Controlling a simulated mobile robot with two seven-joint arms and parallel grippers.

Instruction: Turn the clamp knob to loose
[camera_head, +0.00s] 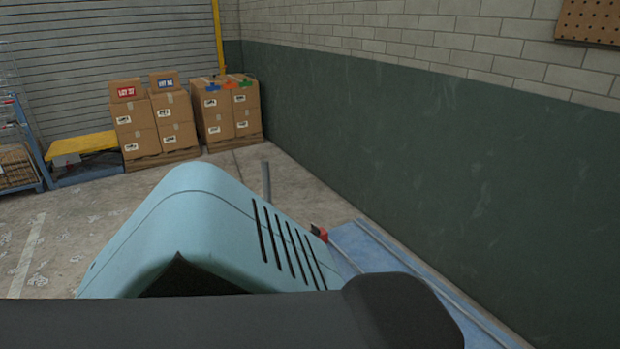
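I cannot make out the clamp knob for certain. A small red and black part (319,232) shows at the right edge of a light-blue slotted housing (190,222); it is too small to tell what it is. The housing fills the lower middle and hides what lies behind it. A dark grey rounded bar, which looks like an arm link, crosses the bottom of the view in front of the housing. Neither of my grippers shows.
A blue flat surface with rails (385,262) runs along the green wall at right. A grey post (266,182) stands behind the housing. Stacked cartons (175,122), a yellow-topped cart (84,145) and a rack (18,150) stand at the back.

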